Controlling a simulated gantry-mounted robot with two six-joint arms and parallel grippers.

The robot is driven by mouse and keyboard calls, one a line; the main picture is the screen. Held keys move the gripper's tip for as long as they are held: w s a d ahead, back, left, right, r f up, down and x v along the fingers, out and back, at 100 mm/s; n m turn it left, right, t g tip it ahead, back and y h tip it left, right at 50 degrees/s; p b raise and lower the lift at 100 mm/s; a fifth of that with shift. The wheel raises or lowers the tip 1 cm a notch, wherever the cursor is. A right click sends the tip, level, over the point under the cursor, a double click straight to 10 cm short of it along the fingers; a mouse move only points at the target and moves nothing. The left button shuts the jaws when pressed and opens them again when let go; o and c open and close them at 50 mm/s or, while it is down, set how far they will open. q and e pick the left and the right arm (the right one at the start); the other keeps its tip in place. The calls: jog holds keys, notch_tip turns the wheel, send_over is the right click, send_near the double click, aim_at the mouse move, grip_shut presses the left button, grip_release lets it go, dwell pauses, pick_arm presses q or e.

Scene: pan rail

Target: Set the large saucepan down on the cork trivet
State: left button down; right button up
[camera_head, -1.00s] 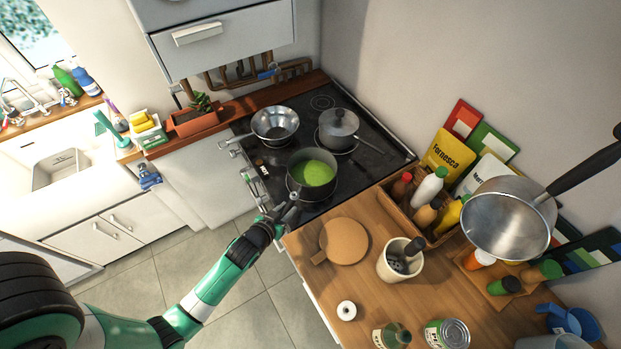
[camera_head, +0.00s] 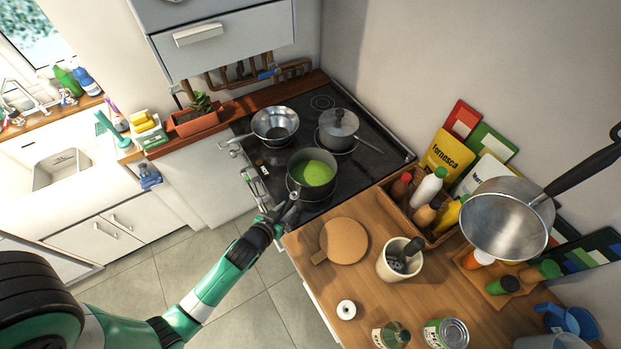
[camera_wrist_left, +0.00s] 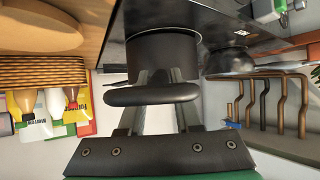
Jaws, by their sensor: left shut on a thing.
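A dark saucepan (camera_head: 314,176) with green soup in it is at the front of the black hob, and it also shows in the left wrist view (camera_wrist_left: 162,50). My left gripper (camera_head: 291,207) is shut on its handle (camera_wrist_left: 150,95), at the front edge of the hob. The pan looks upright and seems to rest on the hob; a small gap below it cannot be ruled out. The round cork trivet (camera_head: 344,241) lies bare on the wooden worktop, right of the gripper. It shows at the top left of the left wrist view (camera_wrist_left: 45,28). My right gripper is out of view.
A steel pan (camera_head: 273,123) and a lidded pot (camera_head: 338,127) stand farther back on the hob. A utensil crock (camera_head: 398,262) and a white ring-shaped item (camera_head: 346,310) flank the trivet. A crate of bottles (camera_head: 407,190) and a raised steel pan (camera_head: 505,222) are to the right.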

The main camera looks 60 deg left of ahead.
pick_arm(q)
jog(key=shift+r, duration=0.4)
jog(key=shift+t, duration=0.3)
jog(key=shift+w+r, duration=0.1)
dwell(0.4)
jog(key=shift+r+p, duration=1.3)
jog(key=shift+p, duration=0.15)
jog(key=shift+f+b, duration=0.85)
jog(key=shift+f, duration=0.15)
